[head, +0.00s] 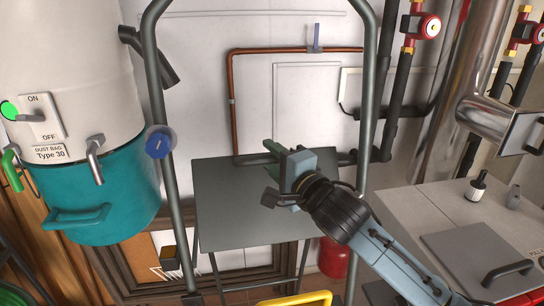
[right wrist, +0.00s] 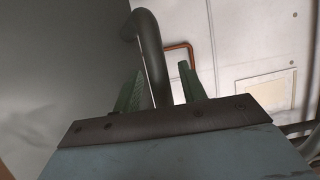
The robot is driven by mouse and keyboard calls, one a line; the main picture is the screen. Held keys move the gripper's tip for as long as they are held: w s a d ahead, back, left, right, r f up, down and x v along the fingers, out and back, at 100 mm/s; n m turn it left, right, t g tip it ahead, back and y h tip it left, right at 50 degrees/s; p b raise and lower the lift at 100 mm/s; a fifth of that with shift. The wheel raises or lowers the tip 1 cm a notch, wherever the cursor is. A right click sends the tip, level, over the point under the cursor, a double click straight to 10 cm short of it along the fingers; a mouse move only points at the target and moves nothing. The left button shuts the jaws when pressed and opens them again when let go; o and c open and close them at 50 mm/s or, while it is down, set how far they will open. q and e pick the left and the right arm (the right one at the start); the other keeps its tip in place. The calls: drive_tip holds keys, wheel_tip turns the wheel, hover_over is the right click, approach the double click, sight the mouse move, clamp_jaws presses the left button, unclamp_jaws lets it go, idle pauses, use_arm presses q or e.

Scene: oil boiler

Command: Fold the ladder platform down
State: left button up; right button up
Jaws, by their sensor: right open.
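The ladder has tall grey tube rails (head: 158,120), with its flat dark grey platform (head: 235,205) between them. I cannot tell the platform's exact tilt. My right gripper (head: 268,157) comes in from the lower right and is over the platform's upper right part in the head view. Its green fingers are apart. In the right wrist view a bent grey tube (right wrist: 150,55) shows between the open fingers (right wrist: 160,88); contact cannot be told. A large grey surface (right wrist: 60,60) fills the left of that view. My left gripper is not in view.
A teal and white dust collector (head: 100,190) stands at left, with a blue knob (head: 159,142) by the left rail. A grey cabinet (head: 420,205) is at right. Copper (head: 232,110) and dark pipes run along the white wall. A red container (head: 333,258) stands low behind.

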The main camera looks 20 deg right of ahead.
drive_tip(key=shift+w, duration=0.2)
clamp_jaws()
drive_tip(key=shift+w, duration=0.1)
